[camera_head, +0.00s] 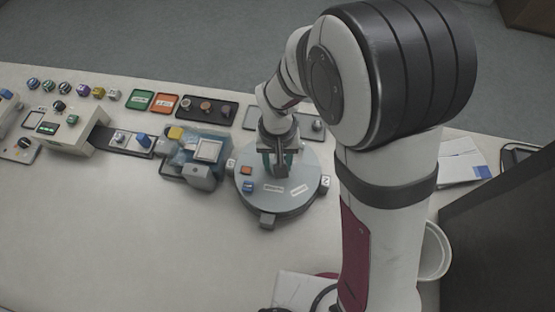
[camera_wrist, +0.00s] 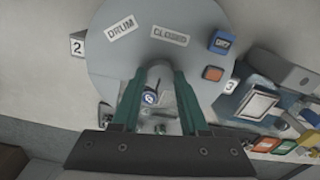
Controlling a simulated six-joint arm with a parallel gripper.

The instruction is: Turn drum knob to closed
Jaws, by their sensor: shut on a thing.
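The drum (camera_head: 268,204) is a round grey disc on the white table, right of the centre row of devices. In the wrist view its face (camera_wrist: 205,22) fills the upper middle and carries white labels reading "DRUM" (camera_wrist: 121,28) and "CLOSED" (camera_wrist: 170,36). My gripper (camera_head: 277,163) points down at the drum's far half. In the wrist view its teal fingers (camera_wrist: 157,85) are shut on the drum knob (camera_wrist: 157,71), a grey rounded piece between them. The fingers hide much of the knob, so I cannot tell its exact angle.
A blue button (camera_wrist: 223,42) and an orange button (camera_wrist: 212,74) sit on the drum. Number tags "2" (camera_wrist: 77,47) and "3" (camera_wrist: 231,86) stand at its rim. A blue device (camera_head: 198,153) is close on the left. The front left table is clear.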

